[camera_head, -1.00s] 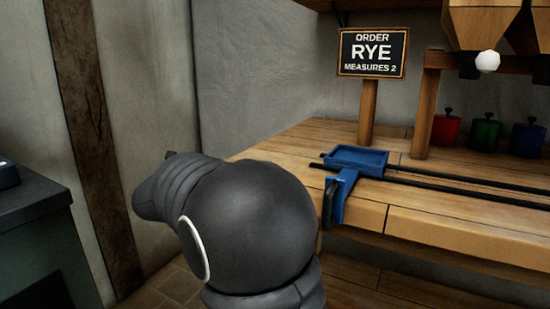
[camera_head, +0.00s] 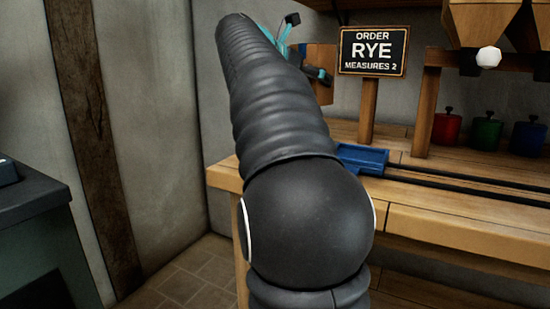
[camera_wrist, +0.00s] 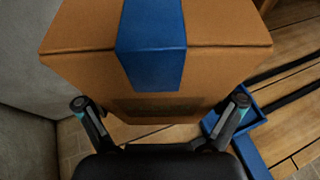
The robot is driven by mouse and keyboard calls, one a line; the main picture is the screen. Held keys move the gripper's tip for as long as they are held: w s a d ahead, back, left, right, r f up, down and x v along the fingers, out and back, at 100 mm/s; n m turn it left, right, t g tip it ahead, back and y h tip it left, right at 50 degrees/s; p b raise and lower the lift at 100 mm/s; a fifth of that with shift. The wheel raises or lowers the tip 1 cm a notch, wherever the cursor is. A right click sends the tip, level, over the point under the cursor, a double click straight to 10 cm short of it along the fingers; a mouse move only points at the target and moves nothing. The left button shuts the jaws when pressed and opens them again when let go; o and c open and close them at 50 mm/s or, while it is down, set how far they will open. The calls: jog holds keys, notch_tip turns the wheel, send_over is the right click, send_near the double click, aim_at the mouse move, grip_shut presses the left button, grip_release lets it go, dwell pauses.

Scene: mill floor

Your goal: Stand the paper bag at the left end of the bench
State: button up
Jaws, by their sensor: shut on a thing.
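The paper bag (camera_wrist: 85,35) is brown and box-shaped, with a blue band (camera_wrist: 152,45) down its near side. It fills the upper middle of the wrist view. My gripper (camera_wrist: 162,108) has one finger at each side of the bag's lower part and is shut on it. In the head view the bag (camera_head: 322,60) shows as a brown patch behind my arm, left of the order sign, and my gripper (camera_head: 298,48) is partly hidden. The bag is held up above the left end of the wooden bench (camera_head: 222,176). Its underside is hidden.
A blue tray (camera_head: 362,157) on dark rails lies on the bench; it also shows in the wrist view (camera_wrist: 250,122). The sign (camera_head: 373,52) reads RYE, measures 2. Red, green and blue canisters (camera_head: 487,133) stand behind. The bench's left end looks bare where visible.

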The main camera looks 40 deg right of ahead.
aim_at(324, 87)
jog(key=s, duration=0.1)
jog(key=s+d, duration=0.1)
jog(key=s+f, duration=0.1)
jog(key=shift+d+m+g, duration=0.25)
jog(key=shift+m+g, duration=0.05)
jog(key=shift+g, duration=0.1)
jog(key=shift+s+f, duration=0.1)
jog(key=shift+f, duration=0.2)
jog(key=shift+w+a+f+b, duration=0.4)
jog(key=shift+w+a+f, duration=0.95)
jog(key=shift+f, duration=0.45)
jog(key=shift+w+a+f+b, duration=0.45)
jog(key=shift+w+a+f, duration=0.75)
jog(key=shift+a+f, duration=0.45)
jog(key=shift+w+a+f+b, duration=0.4)
jog(key=shift+w+a+f, duration=0.85)
jog(key=shift+f, duration=0.7)
jog(key=shift+f, duration=0.25)
jog(key=o, duration=1.2)
jog(key=shift+c, duration=0.2)
jog(key=shift+r, duration=0.2)
